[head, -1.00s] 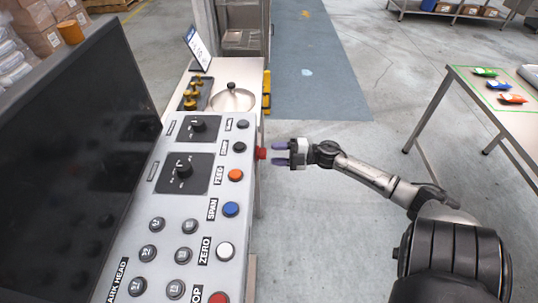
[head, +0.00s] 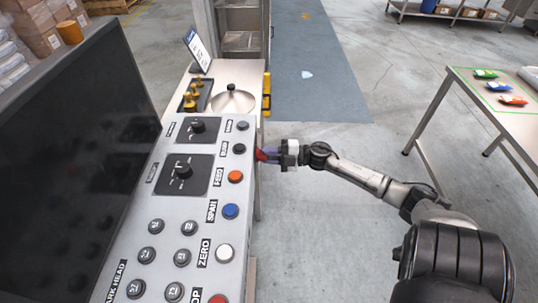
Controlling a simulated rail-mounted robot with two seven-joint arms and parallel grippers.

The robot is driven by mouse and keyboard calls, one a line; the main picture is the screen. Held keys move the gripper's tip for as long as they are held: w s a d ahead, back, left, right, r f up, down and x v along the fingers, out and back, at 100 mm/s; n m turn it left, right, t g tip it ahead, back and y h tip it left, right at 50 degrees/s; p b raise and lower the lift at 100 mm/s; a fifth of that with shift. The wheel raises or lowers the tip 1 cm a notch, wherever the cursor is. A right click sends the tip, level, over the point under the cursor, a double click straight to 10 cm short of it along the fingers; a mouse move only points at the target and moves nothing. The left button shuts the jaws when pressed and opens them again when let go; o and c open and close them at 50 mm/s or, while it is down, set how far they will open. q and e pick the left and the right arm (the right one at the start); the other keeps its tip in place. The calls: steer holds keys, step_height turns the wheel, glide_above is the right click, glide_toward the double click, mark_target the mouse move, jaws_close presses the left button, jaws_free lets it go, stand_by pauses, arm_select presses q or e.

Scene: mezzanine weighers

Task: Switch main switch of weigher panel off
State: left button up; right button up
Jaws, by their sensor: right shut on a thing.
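The weigher panel (head: 150,228) is a light grey sloped console on the left with a large dark screen (head: 75,150). Its red main switch (head: 260,155) sticks out from the panel's right side face and is mostly hidden by the fingers. The switch's exact turn angle cannot be told. My left gripper is not in view.
The panel top carries black knobs (head: 183,171), an orange button (head: 235,177), a blue button (head: 231,211) and a white button (head: 225,252). A weighing pan (head: 233,101) stands behind it. A table (head: 500,115) with coloured packets is at the right. Open floor lies between.

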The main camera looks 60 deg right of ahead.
jaws_close()
arm_select(q)
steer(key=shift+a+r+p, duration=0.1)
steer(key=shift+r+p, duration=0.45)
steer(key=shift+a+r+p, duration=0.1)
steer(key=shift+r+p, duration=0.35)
steer(key=shift+p, duration=0.05)
arm_select(e)
steer(key=shift+n, duration=2.4)
steer(key=o, duration=0.6)
jaws_free()
